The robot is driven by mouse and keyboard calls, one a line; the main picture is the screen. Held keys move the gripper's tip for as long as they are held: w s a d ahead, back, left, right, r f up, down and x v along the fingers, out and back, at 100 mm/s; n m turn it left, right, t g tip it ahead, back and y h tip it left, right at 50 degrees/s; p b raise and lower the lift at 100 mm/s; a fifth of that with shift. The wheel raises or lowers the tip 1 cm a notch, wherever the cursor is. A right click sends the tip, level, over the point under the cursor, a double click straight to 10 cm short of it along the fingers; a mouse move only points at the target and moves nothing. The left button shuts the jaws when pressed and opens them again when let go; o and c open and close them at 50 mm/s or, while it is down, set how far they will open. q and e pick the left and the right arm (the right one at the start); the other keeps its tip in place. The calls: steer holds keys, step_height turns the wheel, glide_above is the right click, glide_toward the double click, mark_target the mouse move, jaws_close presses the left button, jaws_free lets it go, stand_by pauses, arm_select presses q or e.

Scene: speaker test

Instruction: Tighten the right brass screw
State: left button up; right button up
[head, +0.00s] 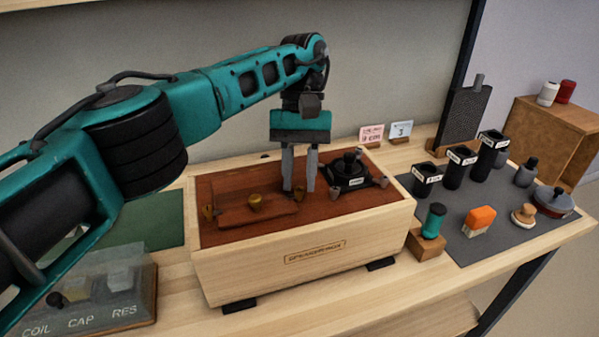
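A wooden speaker box (300,262) stands on the table with a dark red-brown top. A panel on that top has a brass knob (255,201) in its middle. A left brass screw (209,212) sits at the panel's left edge. The right brass screw (299,194) is at the panel's right edge, partly hidden by my fingers. My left gripper (299,188) points down over it, its two grey fingers apart on either side of the screw. I cannot tell whether they touch it. My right gripper is not in view.
A grey mat (462,240) at the right holds black containers, an orange block (478,220) and knobs. A clear-lidded parts case (100,290) stands at front left, near a green mat (150,220).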

arm_select(q)
steer(key=shift+o, duration=0.9)
steer(key=shift+n, duration=0.3)
